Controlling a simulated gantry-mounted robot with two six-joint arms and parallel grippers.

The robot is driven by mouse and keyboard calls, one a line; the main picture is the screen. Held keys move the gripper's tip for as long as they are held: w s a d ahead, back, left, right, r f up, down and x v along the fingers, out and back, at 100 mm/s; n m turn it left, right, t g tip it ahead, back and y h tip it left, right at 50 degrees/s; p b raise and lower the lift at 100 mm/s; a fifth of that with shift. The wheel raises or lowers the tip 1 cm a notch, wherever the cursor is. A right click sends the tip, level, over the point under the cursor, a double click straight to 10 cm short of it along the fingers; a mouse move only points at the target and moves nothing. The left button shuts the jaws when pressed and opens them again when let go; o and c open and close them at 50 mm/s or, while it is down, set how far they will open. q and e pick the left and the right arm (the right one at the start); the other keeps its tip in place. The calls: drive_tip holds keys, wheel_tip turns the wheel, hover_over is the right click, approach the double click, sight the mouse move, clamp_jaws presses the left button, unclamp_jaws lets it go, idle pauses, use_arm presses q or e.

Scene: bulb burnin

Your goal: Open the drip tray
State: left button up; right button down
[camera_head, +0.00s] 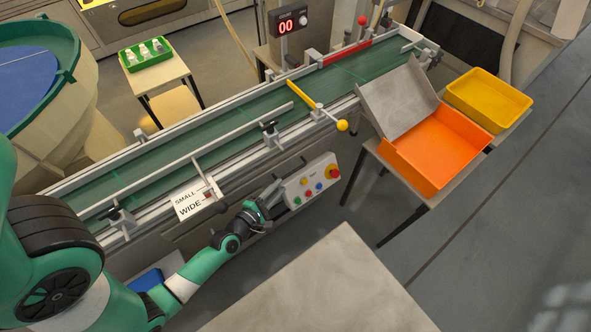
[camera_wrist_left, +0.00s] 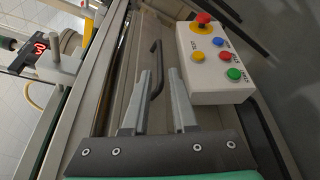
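The drip tray shows as a long grey front (camera_wrist_left: 135,60) under the conveyor in the left wrist view, with a black bar handle (camera_wrist_left: 157,62). It looks shut, flush along the conveyor's side. My left gripper (camera_head: 268,200) is low at the conveyor's front side, just left of the control box. In the left wrist view its two grey fingers (camera_wrist_left: 162,76) are apart with nothing held. My right gripper is not in view.
The control box (camera_head: 309,182) with coloured buttons and a red stop knob (camera_wrist_left: 203,20) is close to the right of my gripper. A SMALL/WIDE sign (camera_head: 188,203) hangs above my forearm. A grey table top (camera_head: 325,290) stands in front; an orange bin (camera_head: 438,150) is at right.

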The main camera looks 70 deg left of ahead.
sight(295, 170)
use_arm(q)
drive_tip(key=b+x, duration=0.1)
drive_tip(key=x, duration=0.9)
drive_tip(key=shift+w+a, duration=0.1)
drive_tip(key=shift+w, duration=0.1)
clamp_jaws()
idle(0.9)
